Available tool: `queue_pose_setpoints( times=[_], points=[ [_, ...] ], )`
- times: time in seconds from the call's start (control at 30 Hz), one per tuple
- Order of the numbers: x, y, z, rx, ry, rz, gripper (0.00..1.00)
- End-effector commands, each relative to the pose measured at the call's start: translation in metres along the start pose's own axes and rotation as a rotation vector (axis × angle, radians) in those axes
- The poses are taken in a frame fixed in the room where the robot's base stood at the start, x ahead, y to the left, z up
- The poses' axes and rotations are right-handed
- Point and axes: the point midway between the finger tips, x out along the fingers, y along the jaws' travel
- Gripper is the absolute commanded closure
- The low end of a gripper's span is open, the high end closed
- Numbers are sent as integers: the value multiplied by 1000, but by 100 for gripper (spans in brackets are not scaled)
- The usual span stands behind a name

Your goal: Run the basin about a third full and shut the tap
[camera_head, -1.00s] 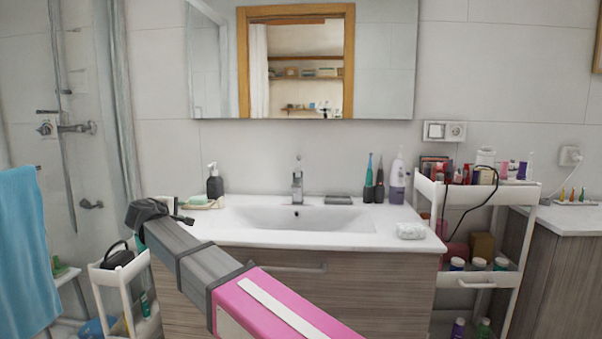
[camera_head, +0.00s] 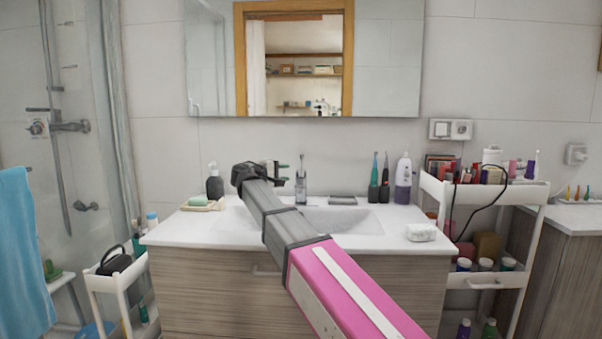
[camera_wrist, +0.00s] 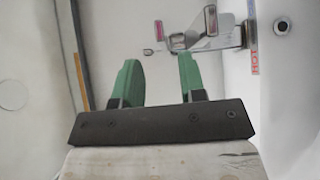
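The chrome tap (camera_head: 301,188) stands at the back of the white basin (camera_head: 350,222). It also shows in the wrist view at the upper right (camera_wrist: 200,40), with a red HOT label beside it. I see no water running from it. My gripper (camera_head: 284,172) is just left of the tap, about level with its top. In the wrist view its two green fingers (camera_wrist: 160,72) are spread apart with nothing between them, and the tap lies beyond and right of them. My arm hides part of the basin, so I cannot tell its water level.
A soap dish (camera_head: 203,204) and dark dispenser (camera_head: 214,186) stand left of the basin. Toothbrushes (camera_head: 379,180) and a white-purple bottle (camera_head: 403,180) stand to its right. A wrapped soap (camera_head: 421,232) lies near the front right. A loaded white cart (camera_head: 533,190) stands at right.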

Motion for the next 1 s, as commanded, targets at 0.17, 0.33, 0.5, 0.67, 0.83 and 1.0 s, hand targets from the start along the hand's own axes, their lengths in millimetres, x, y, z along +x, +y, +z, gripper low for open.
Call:
queue_pose_setpoints(
  times=[0.17,0.33,0.5,0.67,0.83,1.0],
  points=[
    [35,0,-1,0,-1,-1,62],
    [61,0,-1,0,0,-1,62],
    [76,0,-1,0,1,-1,62],
    [82,0,-1,0,2,-1,62],
    [82,0,-1,0,2,-1,62],
    [81,0,-1,0,2,-1,98]
  ],
)
